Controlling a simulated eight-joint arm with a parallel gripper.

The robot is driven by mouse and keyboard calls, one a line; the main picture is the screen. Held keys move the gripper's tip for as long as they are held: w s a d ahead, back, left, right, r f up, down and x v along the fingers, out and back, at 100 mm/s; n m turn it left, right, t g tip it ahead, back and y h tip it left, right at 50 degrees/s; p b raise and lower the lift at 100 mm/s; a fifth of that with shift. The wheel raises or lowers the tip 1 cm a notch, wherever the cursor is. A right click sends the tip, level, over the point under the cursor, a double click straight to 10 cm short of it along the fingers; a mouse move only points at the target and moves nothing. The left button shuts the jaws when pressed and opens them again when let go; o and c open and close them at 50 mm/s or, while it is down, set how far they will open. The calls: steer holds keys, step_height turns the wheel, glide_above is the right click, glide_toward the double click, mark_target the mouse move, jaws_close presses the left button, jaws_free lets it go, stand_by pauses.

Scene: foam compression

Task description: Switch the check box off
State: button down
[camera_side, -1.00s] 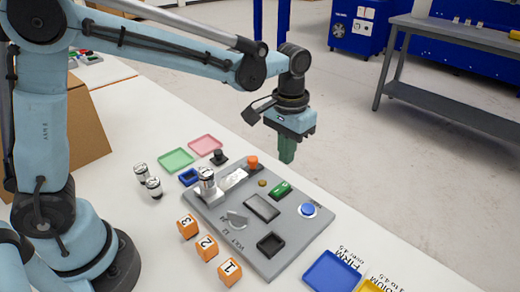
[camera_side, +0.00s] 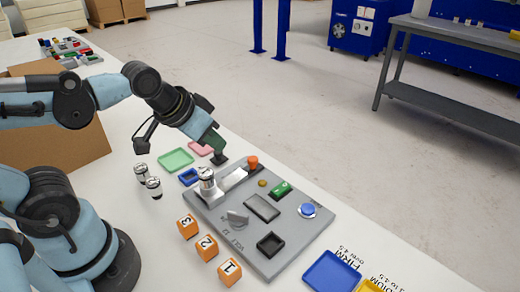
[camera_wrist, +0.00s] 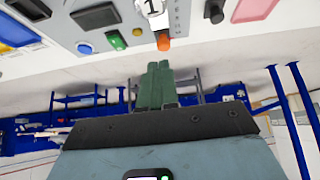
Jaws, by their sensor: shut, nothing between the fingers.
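The grey check box panel (camera_side: 290,240) lies flat on the white table. It carries a green switch (camera_side: 281,189), a round blue button (camera_side: 308,210), an orange knob (camera_side: 253,162), a dark display (camera_side: 262,208) and a grey pointer dial (camera_side: 237,218). The green switch also shows in the wrist view (camera_wrist: 117,40); its on or off position is too small to tell. My gripper (camera_side: 217,149) is shut and empty, tilted, beyond the panel's far left end, near a small black knob-like object (camera_side: 220,160). Its green fingers show together in the wrist view (camera_wrist: 158,66).
A cylinder (camera_side: 207,181) stands on the panel's metal part, with two more (camera_side: 147,179) to the left. Orange numbered cubes (camera_side: 207,247) line the near side. Green (camera_side: 176,160) and pink (camera_side: 200,148) trays lie behind; a blue tray (camera_side: 332,274) is front right.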

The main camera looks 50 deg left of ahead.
steer(key=shift+s+a+f, duration=0.1)
steer(key=shift+s+a, duration=0.05)
steer(key=shift+s, duration=0.1)
steer(key=shift+w, duration=0.1)
step_height(320, 180, up, 4)
steer(key=n+g, duration=0.7)
steer(key=n, duration=1.1)
glide_above(277, 191)
steer(key=shift+f, duration=0.1)
step_height(277, 191, down, 14)
